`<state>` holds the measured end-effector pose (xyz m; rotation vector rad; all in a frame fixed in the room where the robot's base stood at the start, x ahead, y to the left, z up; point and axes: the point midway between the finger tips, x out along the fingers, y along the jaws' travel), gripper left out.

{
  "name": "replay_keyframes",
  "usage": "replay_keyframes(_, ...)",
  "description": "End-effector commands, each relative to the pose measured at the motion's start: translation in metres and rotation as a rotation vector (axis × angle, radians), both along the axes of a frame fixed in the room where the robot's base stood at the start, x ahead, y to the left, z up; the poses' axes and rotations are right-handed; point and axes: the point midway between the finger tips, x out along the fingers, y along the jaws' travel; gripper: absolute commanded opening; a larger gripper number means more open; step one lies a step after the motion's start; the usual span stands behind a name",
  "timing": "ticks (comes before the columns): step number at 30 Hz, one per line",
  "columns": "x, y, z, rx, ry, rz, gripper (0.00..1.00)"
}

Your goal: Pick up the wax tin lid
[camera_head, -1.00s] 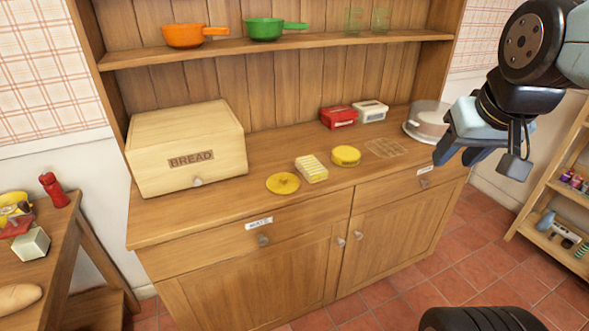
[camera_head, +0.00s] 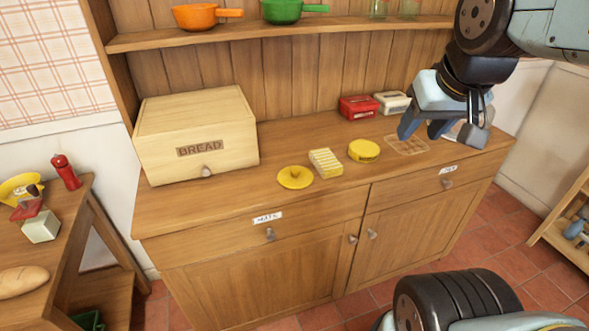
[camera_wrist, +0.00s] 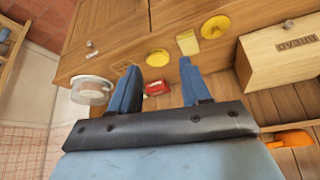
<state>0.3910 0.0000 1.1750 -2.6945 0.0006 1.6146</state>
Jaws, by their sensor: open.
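A flat yellow round lid with a small knob (camera_head: 295,178) lies on the wooden counter in front of the bread box; it also shows in the wrist view (camera_wrist: 215,27). A round yellow tin (camera_head: 364,151) stands to its right, with a ridged yellow-and-white block between them. The tin shows in the wrist view (camera_wrist: 158,57), its printing unreadable; I cannot tell which round yellow piece is the wax tin lid. My gripper (camera_head: 422,132) is open and empty above the right part of the counter, apart from both.
The ridged block (camera_head: 326,163) sits close beside the lid. A red box (camera_head: 358,107) and a white box (camera_head: 392,102) stand at the back. The bread box (camera_head: 195,140) fills the left. A shelf (camera_head: 290,34) with pans overhangs. The front counter strip is clear.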

Motion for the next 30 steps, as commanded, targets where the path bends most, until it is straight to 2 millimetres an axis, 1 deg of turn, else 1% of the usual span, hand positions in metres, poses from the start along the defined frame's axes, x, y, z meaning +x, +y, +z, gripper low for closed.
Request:
replay_keyframes(1, 0.001, 0.0, 0.0, 0.001, 0.002, 0.0, 0.52)
replay_keyframes(4, 0.008, 0.002, -0.001, 0.009, 0.011, -0.008, 0.61)
replay_keyframes(5, 0.012, 0.003, -0.002, 0.012, 0.016, -0.013, 0.61)
replay_keyframes(6, 0.018, 0.009, -0.003, 0.017, 0.023, -0.018, 0.61)
replay_keyframes(8, 0.029, 0.014, -0.006, 0.027, 0.037, -0.034, 0.61)
replay_keyframes(11, 0.053, 0.021, -0.012, 0.041, 0.062, -0.066, 0.61)
replay_keyframes(15, 0.087, 0.038, -0.025, 0.054, 0.092, -0.118, 0.61)
replay_keyframes(17, 0.1, 0.047, -0.033, 0.055, 0.105, -0.139, 0.61)
replay_keyframes(18, 0.11, 0.054, -0.037, 0.056, 0.11, -0.151, 0.61)
replay_keyframes(23, 0.144, 0.086, -0.06, 0.051, 0.127, -0.203, 0.61)
replay_keyframes(27, 0.169, 0.119, -0.083, 0.039, 0.131, -0.243, 0.61)
replay_keyframes(30, 0.183, 0.145, -0.101, 0.031, 0.128, -0.268, 0.61)
